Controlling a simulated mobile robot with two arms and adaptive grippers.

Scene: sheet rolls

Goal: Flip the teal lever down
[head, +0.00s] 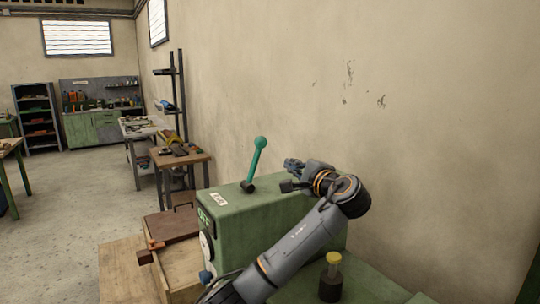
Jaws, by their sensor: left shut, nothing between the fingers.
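The teal lever (256,161) stands up from a dark pivot on top of the green machine housing (255,222). It is nearly upright, its round knob at the top and leaning slightly right. My left gripper (288,168) is just right of the lever, above the housing, with its fingers pointing left. It is shut and empty, and a gap shows between it and the lever. My right gripper is not in the head view.
A wooden bench (130,268) with a brown box (172,226) is left of the machine. The bare wall (420,130) is close behind. Open floor (80,200) lies at left.

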